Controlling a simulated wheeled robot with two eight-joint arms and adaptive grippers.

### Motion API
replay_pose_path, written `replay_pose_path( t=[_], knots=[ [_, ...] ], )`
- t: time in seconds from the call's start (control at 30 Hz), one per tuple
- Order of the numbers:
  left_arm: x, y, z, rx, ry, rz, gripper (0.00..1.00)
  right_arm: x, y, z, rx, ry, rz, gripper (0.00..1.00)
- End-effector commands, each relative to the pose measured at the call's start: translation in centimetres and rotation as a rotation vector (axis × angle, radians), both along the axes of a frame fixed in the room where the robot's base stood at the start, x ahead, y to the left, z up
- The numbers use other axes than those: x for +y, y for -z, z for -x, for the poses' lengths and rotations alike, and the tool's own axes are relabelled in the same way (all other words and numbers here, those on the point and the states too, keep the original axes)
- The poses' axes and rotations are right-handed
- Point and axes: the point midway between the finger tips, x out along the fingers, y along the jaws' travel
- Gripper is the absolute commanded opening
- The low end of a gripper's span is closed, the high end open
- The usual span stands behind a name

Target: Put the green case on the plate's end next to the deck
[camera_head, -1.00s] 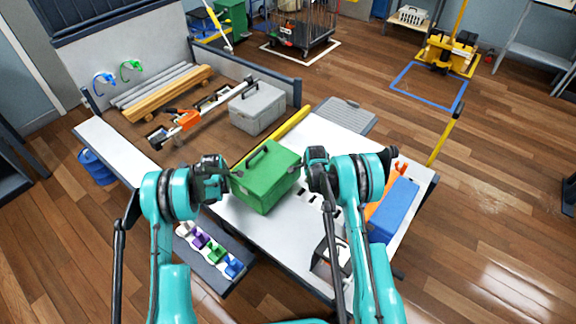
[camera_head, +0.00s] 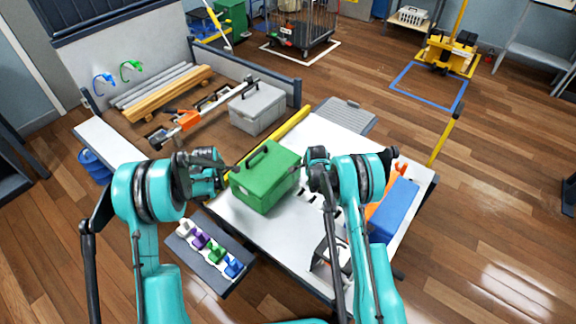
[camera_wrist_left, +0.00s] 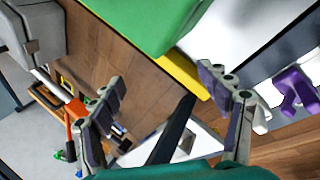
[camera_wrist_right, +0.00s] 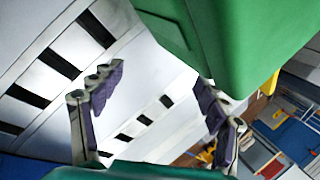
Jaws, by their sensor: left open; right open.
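The green case (camera_head: 264,182) stands upright on the white plate (camera_head: 330,138), at the end beside the brown deck (camera_head: 183,152), close to the yellow strip (camera_head: 292,127) along that edge. My left gripper (camera_head: 218,170) is open and apart from the case, to its left. In the left wrist view the green case (camera_wrist_left: 150,20) lies beyond the open fingers (camera_wrist_left: 163,95). My right gripper (camera_head: 318,168) is open near the case's right side. In the right wrist view the case (camera_wrist_right: 240,45) is close to one finger of the gripper (camera_wrist_right: 158,88); contact cannot be told.
A grey case (camera_head: 257,110), an orange-and-grey tool (camera_head: 190,118) and pipes with timber (camera_head: 165,88) lie on the deck. A blue box (camera_head: 395,210) lies at the plate's right side. A tray of coloured clips (camera_head: 210,250) is at the front. The plate's far part is bare.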

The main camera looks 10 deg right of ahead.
Motion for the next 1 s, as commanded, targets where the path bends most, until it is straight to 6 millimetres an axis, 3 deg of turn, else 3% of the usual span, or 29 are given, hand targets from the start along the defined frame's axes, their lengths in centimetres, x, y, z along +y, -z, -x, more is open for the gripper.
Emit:
replay_pose_path(
  t=[0.13, 0.37, 0.8, 1.0],
  knots=[
    [0.0, -2.0, 1.0, 0.000, 0.000, 0.000, 0.77, 0.0, 0.0, 0.0, 0.000, 0.000, 0.000, 0.74],
    [0.0, -2.9, 1.5, 0.000, 0.000, 0.000, 0.77, 0.0, -0.7, 0.3, 0.000, 0.000, 0.000, 0.74],
    [0.0, -2.9, 1.5, 0.000, 0.000, 0.000, 0.77, 0.0, -8.3, 4.3, 0.000, 0.000, 0.000, 0.74],
    [0.0, -2.9, 1.5, 0.000, 0.000, 0.000, 0.77, 0.0, -10.3, 5.3, 0.000, 0.000, 0.000, 0.74]
  ],
)
